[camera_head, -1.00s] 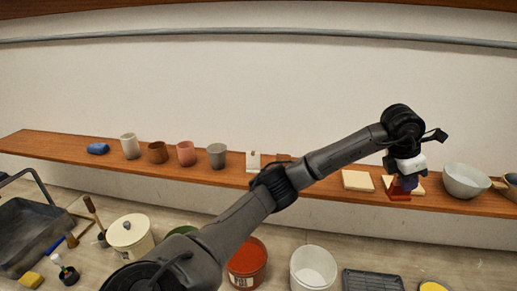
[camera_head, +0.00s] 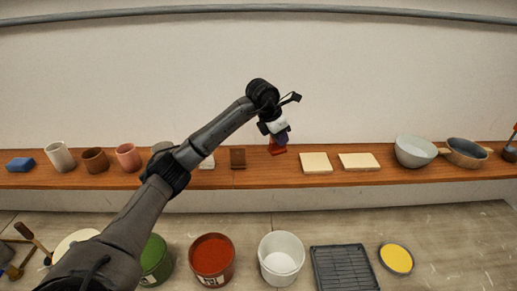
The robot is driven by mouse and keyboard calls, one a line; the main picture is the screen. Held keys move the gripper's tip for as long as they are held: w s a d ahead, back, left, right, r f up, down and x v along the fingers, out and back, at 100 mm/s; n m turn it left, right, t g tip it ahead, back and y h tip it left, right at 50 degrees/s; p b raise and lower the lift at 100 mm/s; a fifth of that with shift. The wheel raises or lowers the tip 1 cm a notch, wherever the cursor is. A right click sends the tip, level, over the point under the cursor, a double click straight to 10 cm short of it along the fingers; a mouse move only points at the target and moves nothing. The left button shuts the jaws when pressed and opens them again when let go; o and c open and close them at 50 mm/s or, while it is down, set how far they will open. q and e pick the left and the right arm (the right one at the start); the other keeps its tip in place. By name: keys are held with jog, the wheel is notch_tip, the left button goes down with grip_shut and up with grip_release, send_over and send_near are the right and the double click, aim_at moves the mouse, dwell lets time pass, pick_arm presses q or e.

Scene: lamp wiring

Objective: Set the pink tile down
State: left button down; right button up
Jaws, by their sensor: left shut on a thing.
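My left gripper (camera_head: 278,140) is over the shelf, pointing down, shut on a small flat piece (camera_head: 278,150) that looks red rather than pink. I take this piece to be the tile. It shows at the fingertips, above the shelf's back part, between a brown tile (camera_head: 238,159) and a cream tile (camera_head: 315,163). I cannot tell whether it touches the wood. A second cream tile (camera_head: 358,162) lies further right. My right gripper is not in view.
The wooden shelf (camera_head: 280,178) also holds a blue block (camera_head: 20,165), several cups, a pale bowl (camera_head: 415,151) and a pan (camera_head: 467,152). My left arm covers part of its left half. Buckets, including a red one (camera_head: 212,259), stand on the floor below.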

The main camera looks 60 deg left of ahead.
pick_arm(q)
jog(key=a+f, duration=0.1)
jog(key=a, duration=0.1)
jog(key=s+a+f, duration=0.1)
jog(key=a, duration=0.1)
jog(key=s+a+f+p, duration=0.1)
jog(key=shift+a+f, duration=0.25)
jog(key=shift+a, duration=0.15)
notch_tip(320, 180, down, 3)
jog(key=shift+f+p, duration=0.15)
jog(key=shift+p, duration=0.55)
jog(key=shift+f, duration=0.4)
jog(key=shift+f, duration=0.15)
jog(key=c, duration=1.1)
grip_release()
